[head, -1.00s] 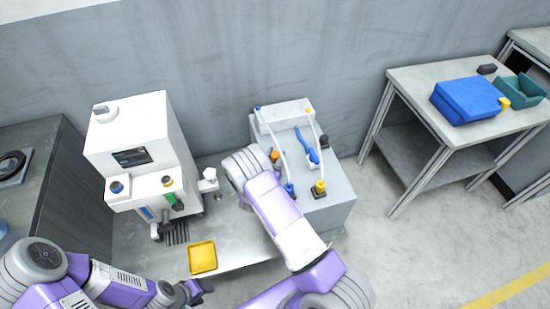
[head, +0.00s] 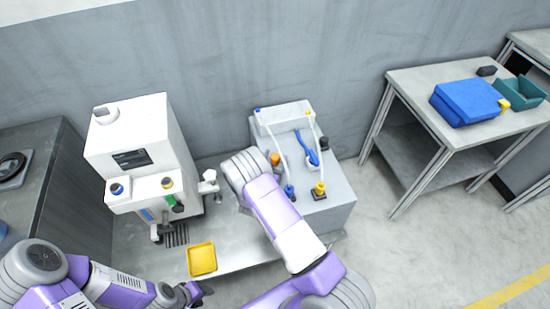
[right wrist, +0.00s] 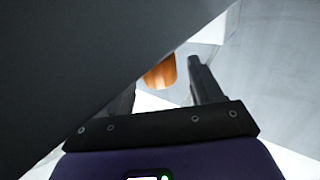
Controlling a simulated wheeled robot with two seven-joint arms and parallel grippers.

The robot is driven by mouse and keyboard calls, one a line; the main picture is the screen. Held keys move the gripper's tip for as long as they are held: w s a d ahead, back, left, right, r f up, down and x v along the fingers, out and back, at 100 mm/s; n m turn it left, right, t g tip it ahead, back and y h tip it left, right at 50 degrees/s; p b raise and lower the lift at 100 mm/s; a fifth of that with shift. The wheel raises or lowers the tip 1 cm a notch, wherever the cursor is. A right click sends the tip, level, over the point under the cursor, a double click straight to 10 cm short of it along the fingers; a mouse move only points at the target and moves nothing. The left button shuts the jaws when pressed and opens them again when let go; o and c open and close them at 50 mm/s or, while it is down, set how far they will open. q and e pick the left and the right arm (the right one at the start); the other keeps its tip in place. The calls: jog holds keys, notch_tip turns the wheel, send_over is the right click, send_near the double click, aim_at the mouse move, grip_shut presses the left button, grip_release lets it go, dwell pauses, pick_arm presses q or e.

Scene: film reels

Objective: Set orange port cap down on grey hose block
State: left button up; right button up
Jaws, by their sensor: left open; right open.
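The orange port cap (head: 275,159) shows in the head view at the left part of the grey hose block (head: 332,208), close beside my right wrist. It appears to be on the block, though its base is hidden. In the right wrist view an orange rounded piece (right wrist: 160,72), likely the cap, lies beyond my right gripper (right wrist: 165,88). That gripper is open; its left finger is mostly hidden by a dark surface. In the head view my right fingers are hidden by the wrist. My left gripper (head: 198,292) is open, low at the bottom edge.
A white machine (head: 145,150) stands left of the block. A yellow tray (head: 202,259) lies on the bench in front. White hoses, a blue tool (head: 306,147) and a yellow fitting (head: 319,188) crowd the block. A side table (head: 410,85) stands right.

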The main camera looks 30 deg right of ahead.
jog(key=p+v, duration=0.2)
jog(key=v, duration=0.9)
jog(key=shift+a+p, duration=0.2)
jog(key=shift+p, duration=0.15)
jog(key=shift+s+r, duration=0.1)
